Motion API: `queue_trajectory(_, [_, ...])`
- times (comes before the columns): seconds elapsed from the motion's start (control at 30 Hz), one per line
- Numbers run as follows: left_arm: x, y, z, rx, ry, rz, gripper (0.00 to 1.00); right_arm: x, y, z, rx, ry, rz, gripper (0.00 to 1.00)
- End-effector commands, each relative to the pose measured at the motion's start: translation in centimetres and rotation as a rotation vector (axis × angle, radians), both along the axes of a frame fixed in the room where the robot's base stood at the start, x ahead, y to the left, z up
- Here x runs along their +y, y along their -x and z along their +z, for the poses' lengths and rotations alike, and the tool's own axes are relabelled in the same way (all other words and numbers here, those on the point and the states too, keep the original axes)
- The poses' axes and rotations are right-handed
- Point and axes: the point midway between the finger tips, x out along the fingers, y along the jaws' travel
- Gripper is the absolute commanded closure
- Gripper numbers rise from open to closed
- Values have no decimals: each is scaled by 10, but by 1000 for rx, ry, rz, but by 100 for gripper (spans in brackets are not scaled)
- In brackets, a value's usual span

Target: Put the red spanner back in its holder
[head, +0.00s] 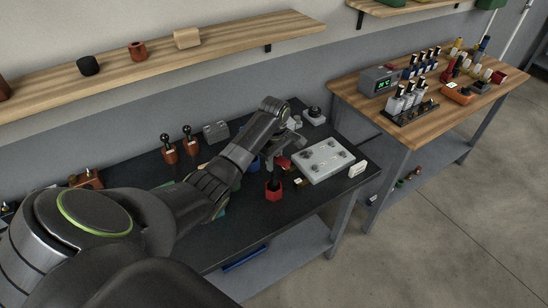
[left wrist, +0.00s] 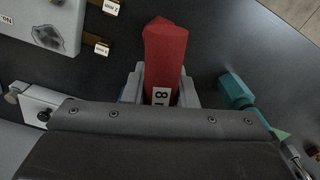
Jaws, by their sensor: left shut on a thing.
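My left gripper (head: 273,170) is pointed down over the dark bench, left of a pale grey plate (head: 323,162). In the left wrist view it is shut on a red piece (left wrist: 165,50), which I take to be the red spanner. The piece has a white label reading "8" and sticks out beyond the jaws (left wrist: 160,85). In the head view a red block (head: 273,191) shows right below the jaws; I cannot tell whether it is the held piece or a holder. My right gripper is out of view.
A teal hexagonal-ended piece (left wrist: 234,90) lies beside the jaws in the wrist view. The pale plate has small labelled tabs at its edge. Two black-knobbed brown pieces (head: 169,153) and a grey box (head: 216,132) stand at the bench's back.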

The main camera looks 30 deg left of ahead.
Motion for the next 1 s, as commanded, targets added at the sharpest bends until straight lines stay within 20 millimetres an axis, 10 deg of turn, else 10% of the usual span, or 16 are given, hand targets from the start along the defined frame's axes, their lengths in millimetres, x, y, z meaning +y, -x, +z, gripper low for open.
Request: queue_trajectory(1.0, [0,0,-18,-1,0,0,100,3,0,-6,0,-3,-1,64])
